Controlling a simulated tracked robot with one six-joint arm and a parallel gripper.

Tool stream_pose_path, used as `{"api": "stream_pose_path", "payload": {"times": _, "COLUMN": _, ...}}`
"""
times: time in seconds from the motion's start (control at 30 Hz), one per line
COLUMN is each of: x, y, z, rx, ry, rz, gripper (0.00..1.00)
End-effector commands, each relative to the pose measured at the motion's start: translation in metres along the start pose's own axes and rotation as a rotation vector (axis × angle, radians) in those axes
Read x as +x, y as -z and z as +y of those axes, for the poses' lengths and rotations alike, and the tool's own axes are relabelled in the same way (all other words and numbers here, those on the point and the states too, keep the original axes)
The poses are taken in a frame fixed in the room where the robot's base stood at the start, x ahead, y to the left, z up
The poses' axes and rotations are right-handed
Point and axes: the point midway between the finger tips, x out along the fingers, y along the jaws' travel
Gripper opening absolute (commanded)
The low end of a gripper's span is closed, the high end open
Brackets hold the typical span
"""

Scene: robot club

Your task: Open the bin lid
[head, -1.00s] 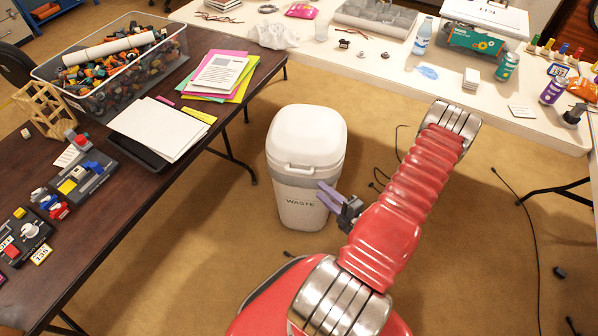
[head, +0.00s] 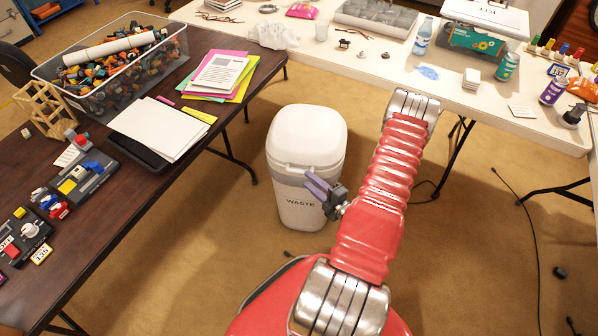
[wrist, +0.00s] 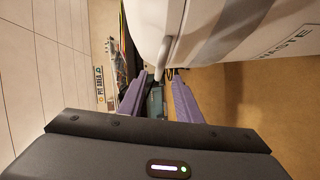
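The white waste bin (head: 298,205) stands upright on the floor between the two tables. Its rounded lid (head: 306,135) is down on the body, with a grey band below and a "WASTE" label on the front. My gripper (head: 312,182) is at the bin's front, just below the lid's front edge, and partly covers the band. In the wrist view its two purple fingers (wrist: 160,80) are apart with a gap between them. The pale lid handle (wrist: 162,60) shows in line with that gap, by the fingertips. I cannot tell whether a finger touches it.
A dark table (head: 120,215) with papers, gadgets and a clear tub of parts (head: 50,72) stands at the left. A white table (head: 460,95) with a bottle and cans runs behind and to the right. Cables (head: 530,230) lie on the open floor at the right.

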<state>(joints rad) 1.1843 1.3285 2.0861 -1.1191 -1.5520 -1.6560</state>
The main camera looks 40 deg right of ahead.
Motion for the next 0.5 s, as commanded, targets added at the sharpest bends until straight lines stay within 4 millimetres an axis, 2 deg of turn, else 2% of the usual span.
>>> {"api": "stream_pose_path", "payload": {"times": 0.5, "x": 0.06, "y": 0.001, "z": 0.0, "rx": -0.002, "ry": 0.0, "rz": 0.002, "gripper": 0.31}}
